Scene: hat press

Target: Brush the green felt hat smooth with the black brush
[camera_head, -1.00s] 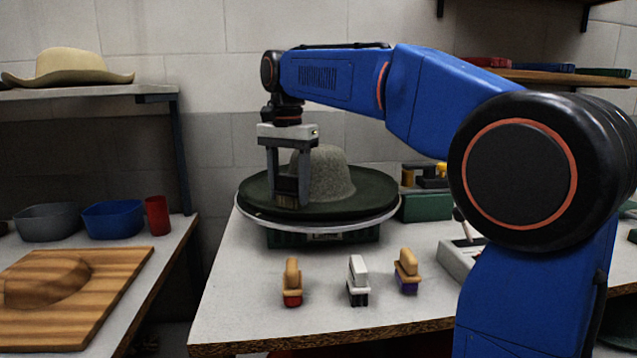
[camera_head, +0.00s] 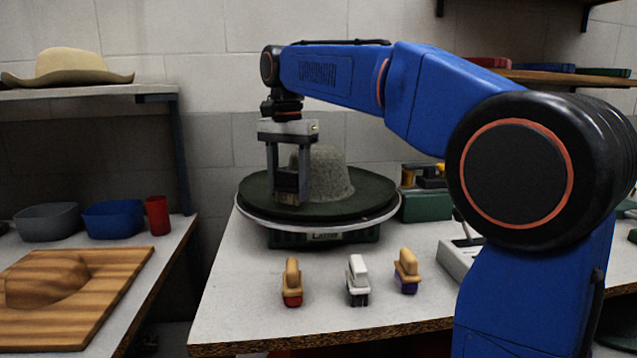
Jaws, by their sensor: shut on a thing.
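The green felt hat (camera_head: 370,190) lies brim down on a round turntable with a pale rim (camera_head: 375,221). Its wide brim is dark green and smooth-looking; its crown (camera_head: 330,175) looks greyer and speckled. My gripper (camera_head: 290,192) points down over the front left of the brim, beside the crown. It is shut on a dark brush (camera_head: 290,185) with a brownish lower edge, partly hidden between the fingers. The brush's lower end is at the brim; I cannot tell whether it touches.
Three small brushes stand on the table in front: one with red bristles (camera_head: 292,282), a white-handled one with dark bristles (camera_head: 358,280), one with a purple base (camera_head: 407,271). A green box (camera_head: 425,207) stands right of the turntable. A wooden board (camera_head: 110,290) lies on the left table.

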